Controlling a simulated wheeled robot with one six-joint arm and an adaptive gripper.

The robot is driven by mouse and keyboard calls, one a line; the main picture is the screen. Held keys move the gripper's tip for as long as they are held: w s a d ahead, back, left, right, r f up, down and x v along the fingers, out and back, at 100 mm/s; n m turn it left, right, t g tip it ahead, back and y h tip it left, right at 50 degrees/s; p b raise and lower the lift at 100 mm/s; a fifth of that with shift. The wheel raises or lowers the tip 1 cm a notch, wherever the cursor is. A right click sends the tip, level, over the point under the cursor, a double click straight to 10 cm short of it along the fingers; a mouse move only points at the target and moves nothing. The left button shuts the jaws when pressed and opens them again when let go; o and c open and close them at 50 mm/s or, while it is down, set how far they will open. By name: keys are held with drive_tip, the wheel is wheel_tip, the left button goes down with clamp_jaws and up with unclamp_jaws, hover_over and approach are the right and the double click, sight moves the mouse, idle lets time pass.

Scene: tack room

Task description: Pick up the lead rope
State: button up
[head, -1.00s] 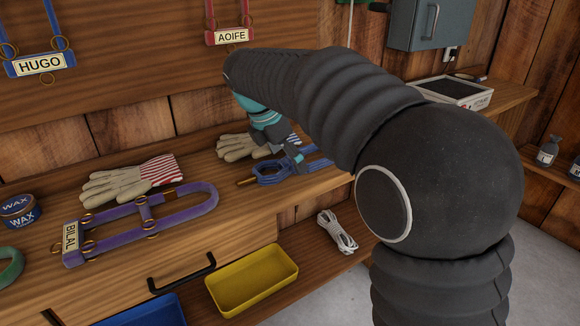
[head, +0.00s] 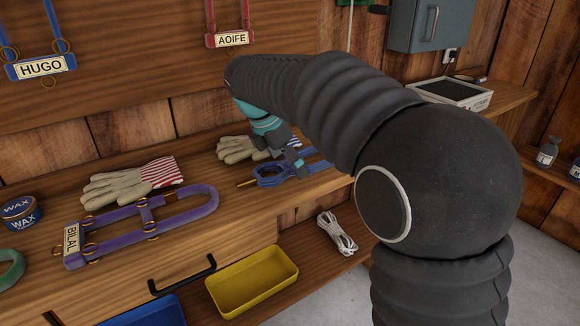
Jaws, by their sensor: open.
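I cannot tell whether the fingers touch the rope. My arm hides the right end of the coil. A second, white coiled rope (head: 338,234) lies on the lower shelf, apart from my gripper.
Cream gloves (head: 236,149) lie just behind the coil. More gloves (head: 128,182) and a purple halter (head: 176,212) labelled BILAL lie left. A wax tin (head: 20,212) stands at the far left. A yellow tray (head: 252,282) sits below. Bare bench separates halter and coil.

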drive_tip(key=c, duration=1.4)
drive_tip(key=shift+r+b, duration=0.15)
drive_tip(key=shift+b, duration=0.15)
